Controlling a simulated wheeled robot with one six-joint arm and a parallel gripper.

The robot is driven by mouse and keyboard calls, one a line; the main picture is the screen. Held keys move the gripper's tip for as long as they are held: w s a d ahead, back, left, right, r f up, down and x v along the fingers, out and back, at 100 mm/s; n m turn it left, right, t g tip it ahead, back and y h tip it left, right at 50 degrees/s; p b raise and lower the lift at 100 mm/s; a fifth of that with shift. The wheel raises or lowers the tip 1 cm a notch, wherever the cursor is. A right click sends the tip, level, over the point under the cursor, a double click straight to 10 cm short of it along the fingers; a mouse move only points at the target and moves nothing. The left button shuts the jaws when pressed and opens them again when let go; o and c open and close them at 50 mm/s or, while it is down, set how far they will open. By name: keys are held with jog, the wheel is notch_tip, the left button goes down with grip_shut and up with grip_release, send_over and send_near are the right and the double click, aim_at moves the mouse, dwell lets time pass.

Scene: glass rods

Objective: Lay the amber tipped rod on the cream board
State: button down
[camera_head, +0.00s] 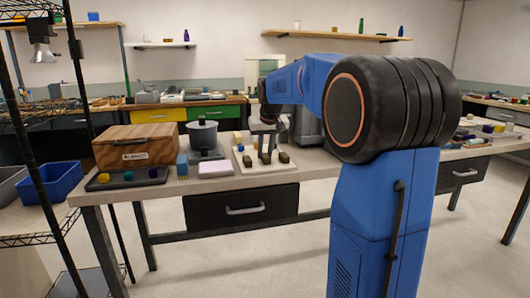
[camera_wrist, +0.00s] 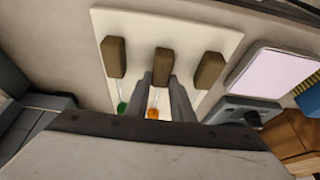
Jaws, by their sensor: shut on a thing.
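The cream board (camera_head: 268,172) lies on the table and also shows in the wrist view (camera_wrist: 205,32). Three brown blocks sit on it: left (camera_wrist: 114,57), middle (camera_wrist: 162,66) and right (camera_wrist: 209,70). My gripper (camera_wrist: 158,85) is over the board near the middle block. It is shut on the amber tipped rod, whose orange tip (camera_wrist: 152,114) shows between the fingers. Most of the clear rod is hidden or too faint to follow. A green tip (camera_wrist: 122,107) shows just left of the fingers. In the head view my gripper (camera_head: 267,140) is small and the rod cannot be made out.
A narrow table strip in front is clear.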

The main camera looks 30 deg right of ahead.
jog(key=shift+f, duration=0.1)
jog(key=c, duration=1.5)
grip_release()
jog(key=shift+c, duration=0.2)
jog(key=v, duration=1.2)
